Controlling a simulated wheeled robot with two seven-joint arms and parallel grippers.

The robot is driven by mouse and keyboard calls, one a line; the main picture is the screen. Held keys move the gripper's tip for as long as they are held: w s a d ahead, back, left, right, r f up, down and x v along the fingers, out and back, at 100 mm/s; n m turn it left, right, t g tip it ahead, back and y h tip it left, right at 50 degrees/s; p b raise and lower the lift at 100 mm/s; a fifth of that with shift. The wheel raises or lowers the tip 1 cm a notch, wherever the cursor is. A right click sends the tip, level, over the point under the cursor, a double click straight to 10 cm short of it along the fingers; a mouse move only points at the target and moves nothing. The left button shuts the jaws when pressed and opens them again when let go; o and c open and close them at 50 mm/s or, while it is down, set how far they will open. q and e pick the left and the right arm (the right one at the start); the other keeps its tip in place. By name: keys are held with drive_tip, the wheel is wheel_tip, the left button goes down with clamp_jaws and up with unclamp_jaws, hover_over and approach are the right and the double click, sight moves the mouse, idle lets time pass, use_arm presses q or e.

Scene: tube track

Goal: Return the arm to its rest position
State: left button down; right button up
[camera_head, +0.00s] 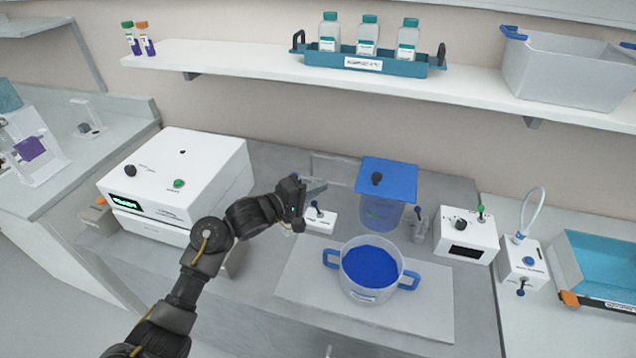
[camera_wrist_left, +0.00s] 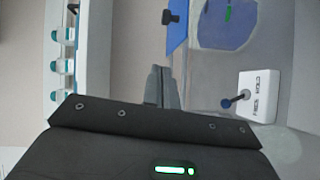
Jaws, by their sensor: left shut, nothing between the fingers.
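My left arm comes in from the lower left in the head view. Its gripper (camera_head: 316,187) is above the counter, between the white box instrument and the blue-lidded vessel. In the left wrist view the two fingers (camera_wrist_left: 158,88) lie together, shut and empty. They point toward the wall, with the shelf bottles on one side and the blue lid on the other. The gripper appears to touch nothing. My right gripper is in neither view.
A white instrument (camera_head: 185,175) stands left of the gripper. A small white switch box (camera_head: 320,222) is just below it. A blue-lidded vessel (camera_head: 382,210), a pot with blue contents (camera_head: 371,268) and a control box (camera_head: 467,235) stand to the right. A shelf (camera_head: 230,66) runs above.

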use_arm(q)
drive_tip(key=shift+f, duration=0.1)
